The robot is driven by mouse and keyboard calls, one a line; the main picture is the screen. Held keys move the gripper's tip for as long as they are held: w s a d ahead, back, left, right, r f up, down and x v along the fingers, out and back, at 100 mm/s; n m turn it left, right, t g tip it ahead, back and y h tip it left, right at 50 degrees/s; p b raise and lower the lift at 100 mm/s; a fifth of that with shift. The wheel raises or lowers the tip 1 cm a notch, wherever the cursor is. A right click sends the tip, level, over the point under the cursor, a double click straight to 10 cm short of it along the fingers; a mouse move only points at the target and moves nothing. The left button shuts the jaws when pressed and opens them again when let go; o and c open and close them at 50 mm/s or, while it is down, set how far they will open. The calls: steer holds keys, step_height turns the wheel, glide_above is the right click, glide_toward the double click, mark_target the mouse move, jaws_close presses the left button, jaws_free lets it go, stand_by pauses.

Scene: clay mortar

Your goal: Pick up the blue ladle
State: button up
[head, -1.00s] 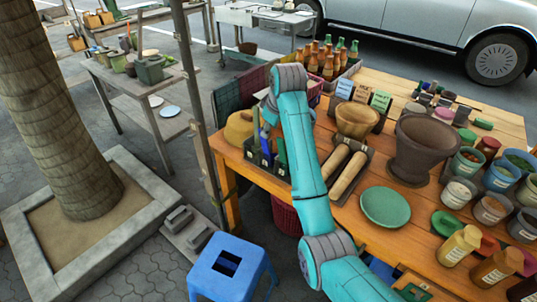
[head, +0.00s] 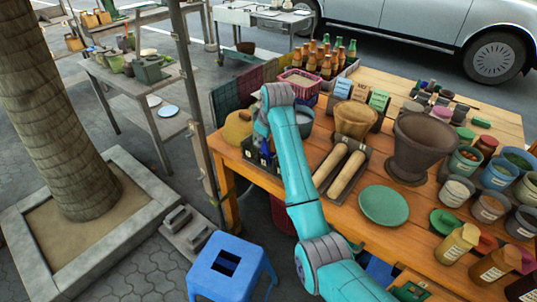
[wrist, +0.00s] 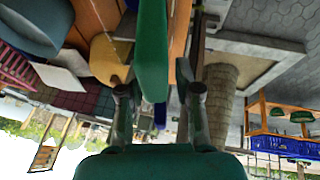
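The black caddy (head: 262,162) stands at the left end of the wooden table. A blue utensil (head: 267,147), which looks like the blue ladle, stands in it, mostly hidden by my arm. My gripper (head: 261,132) is over the caddy, and its fingertips are hard to make out there. In the wrist view my gripper (wrist: 158,80) has its fingers apart. A green utensil (wrist: 152,45) crosses the gap between them, with no clear contact. A small blue strip (wrist: 160,116) shows behind it; I cannot tell whether that is the ladle.
A yellow-brown rounded thing (head: 238,127) sits left of the caddy. A grey pot (head: 304,121) is behind my arm. A tray with two rolling pins (head: 346,174) and a green plate (head: 384,205) lie to the right. A metal post (head: 198,110) stands left of the table.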

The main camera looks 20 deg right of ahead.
jaws_close()
step_height(320, 180, up, 10)
steer(key=shift+r, duration=0.1)
stand_by(0.5)
steer(key=shift+c, duration=1.7)
jaws_free()
jaws_close()
